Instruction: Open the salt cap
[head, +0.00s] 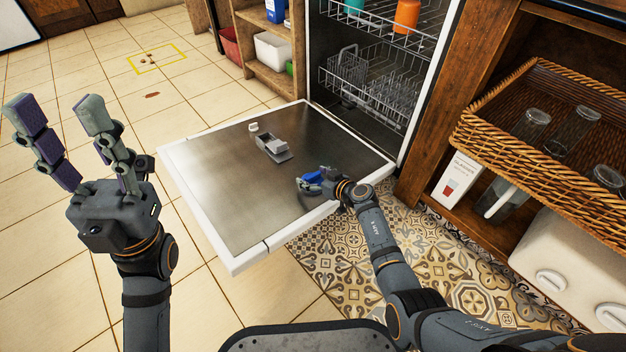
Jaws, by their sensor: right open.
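The open dishwasher door (222,172) lies flat like a shelf. A bright blue part (312,177), which may be the salt cap, shows at the door's right side, partly covered by my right gripper (306,183). My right gripper is open and low over the door at the blue part; I cannot tell whether it touches it. A grey dispenser with a lid (272,147) sits on the door, with a small white piece (253,127) beyond it. My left gripper (58,108) is raised at the left, open and empty, away from the door.
A wire rack (365,85) with baskets and an orange cup (406,15) are inside the dishwasher. A wicker basket (485,125) with glasses stands on the right shelving, above a white box (458,178). A low shelf with bins stands behind. The tiled floor at left is mostly clear.

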